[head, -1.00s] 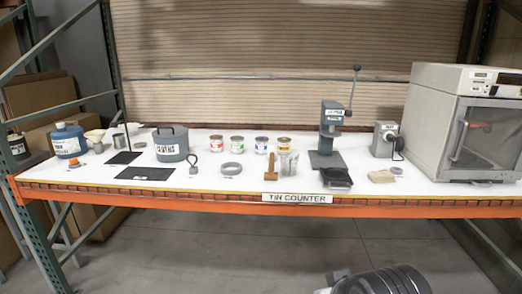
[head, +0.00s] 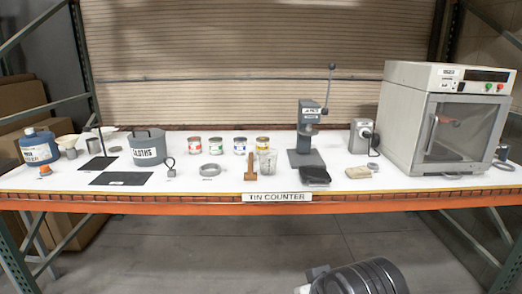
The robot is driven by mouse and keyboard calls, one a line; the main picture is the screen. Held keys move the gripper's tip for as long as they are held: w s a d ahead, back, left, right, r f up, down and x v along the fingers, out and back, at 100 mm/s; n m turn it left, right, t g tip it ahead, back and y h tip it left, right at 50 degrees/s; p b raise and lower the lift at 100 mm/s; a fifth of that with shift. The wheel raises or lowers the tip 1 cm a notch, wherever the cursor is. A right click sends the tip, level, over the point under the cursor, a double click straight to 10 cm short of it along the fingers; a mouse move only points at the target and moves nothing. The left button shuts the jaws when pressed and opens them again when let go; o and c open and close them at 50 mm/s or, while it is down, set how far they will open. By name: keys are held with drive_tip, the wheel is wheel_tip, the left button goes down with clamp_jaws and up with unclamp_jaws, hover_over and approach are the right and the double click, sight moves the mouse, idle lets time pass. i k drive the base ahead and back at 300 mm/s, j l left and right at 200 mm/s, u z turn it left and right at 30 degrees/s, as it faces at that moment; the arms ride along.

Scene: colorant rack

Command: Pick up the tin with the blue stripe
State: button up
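The tin with the blue stripe (head: 240,147) stands upright on the white counter top. It is third from the left in a row of small tins near the back. A green-striped tin (head: 215,147) stands to its left and a yellow-striped tin (head: 262,144) to its right. A red-striped tin (head: 194,146) is at the left end of the row. A dark ridged part of my arm shows at the bottom right of centre, low in front of the counter. My gripper's fingers do not show.
In front of the tins are a grey ring (head: 210,170), a wooden-handled brush (head: 250,163) and a clear beaker (head: 267,161). A grey press (head: 306,135) stands right, a large oven (head: 447,120) farther right. A grey CLOTHS pot (head: 147,148) stands left. Open floor lies in front.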

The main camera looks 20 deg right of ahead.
sight(239, 148)
drive_tip(key=i+j+z, duration=0.25)
drive_tip(key=i+z, duration=0.15)
drive_tip(key=i, duration=0.15)
drive_tip(key=i+j+z, duration=0.35)
drive_tip(key=i, duration=0.15)
drive_tip(key=i+j+z, duration=0.8)
drive_tip(key=j, duration=0.4)
drive_tip(key=k+l+z, duration=0.2)
drive_tip(key=i+j+u, duration=0.2)
